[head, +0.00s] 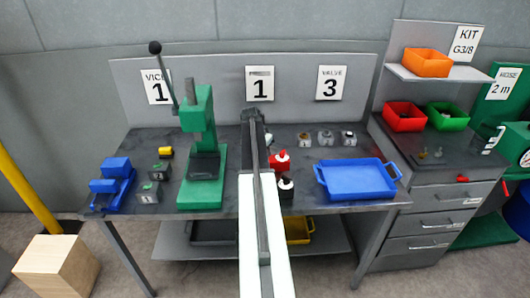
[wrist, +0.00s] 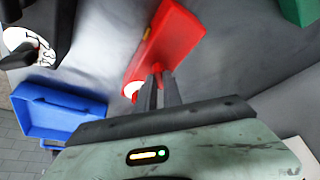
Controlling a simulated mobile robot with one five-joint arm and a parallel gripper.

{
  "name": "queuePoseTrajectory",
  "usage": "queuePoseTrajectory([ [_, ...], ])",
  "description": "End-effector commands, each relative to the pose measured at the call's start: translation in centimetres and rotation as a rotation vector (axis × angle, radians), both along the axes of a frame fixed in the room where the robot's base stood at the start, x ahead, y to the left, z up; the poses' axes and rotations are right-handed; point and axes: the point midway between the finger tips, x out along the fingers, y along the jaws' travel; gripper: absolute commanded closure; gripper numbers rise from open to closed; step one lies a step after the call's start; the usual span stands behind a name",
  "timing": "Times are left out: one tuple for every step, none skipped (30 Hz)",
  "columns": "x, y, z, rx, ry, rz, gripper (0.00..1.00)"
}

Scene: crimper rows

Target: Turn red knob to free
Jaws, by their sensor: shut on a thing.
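A red device (head: 279,161) stands on the workbench, just right of my arm in the head view. In the wrist view its red body (wrist: 178,35) has a yellow strip on one side and a white round part at its lower end. My gripper (wrist: 158,82) is at that lower end, its two dark fingers close together on a small red part, which looks like the red knob (wrist: 166,77). The fingers hide most of the knob, so its turn position cannot be read. In the head view my arm hides the fingertips.
A blue tray (head: 356,179) lies to the right on the bench. A black unit with a white top (head: 286,184) stands just in front of the red device. A green press (head: 204,150) with a tall lever is to the left. Small dark blocks stand behind the tray.

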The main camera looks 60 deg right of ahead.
Motion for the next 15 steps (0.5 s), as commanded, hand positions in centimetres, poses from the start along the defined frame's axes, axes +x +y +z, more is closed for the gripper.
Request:
queuePoseTrajectory([
  [-0.23, 0.05, 0.01, -0.001, -0.001, 0.040, 1.00],
  [-0.25, 0.06, 0.01, -0.001, 0.000, 0.068, 1.00],
  [-0.24, 0.06, 0.00, 0.000, 0.000, 0.106, 1.00],
  [-0.23, 0.05, 0.01, -0.001, -0.001, 0.135, 1.00],
  [-0.25, 0.04, 0.01, -0.001, 0.000, 0.164, 1.00],
  [-0.27, 0.04, 0.00, 0.000, -0.001, 0.201, 1.00],
  [-0.30, 0.03, 0.01, 0.000, -0.001, 0.230, 1.00],
  [-0.31, 0.00, 0.01, -0.001, -0.001, 0.258, 1.00],
  [-0.31, -0.01, 0.02, -0.001, -0.001, 0.296, 1.00],
  [-0.33, -0.02, 0.01, -0.001, -0.001, 0.324, 1.00],
  [-0.31, -0.01, 0.01, 0.000, -0.001, 0.351, 1.00],
  [-0.32, -0.01, 0.01, -0.001, -0.001, 0.389, 1.00],
  [-0.31, -0.02, 0.01, -0.001, 0.000, 0.416, 1.00],
  [-0.31, -0.03, 0.01, -0.001, -0.001, 0.442, 1.00],
  [-0.34, -0.08, 0.01, -0.001, -0.001, 0.477, 1.00],
])
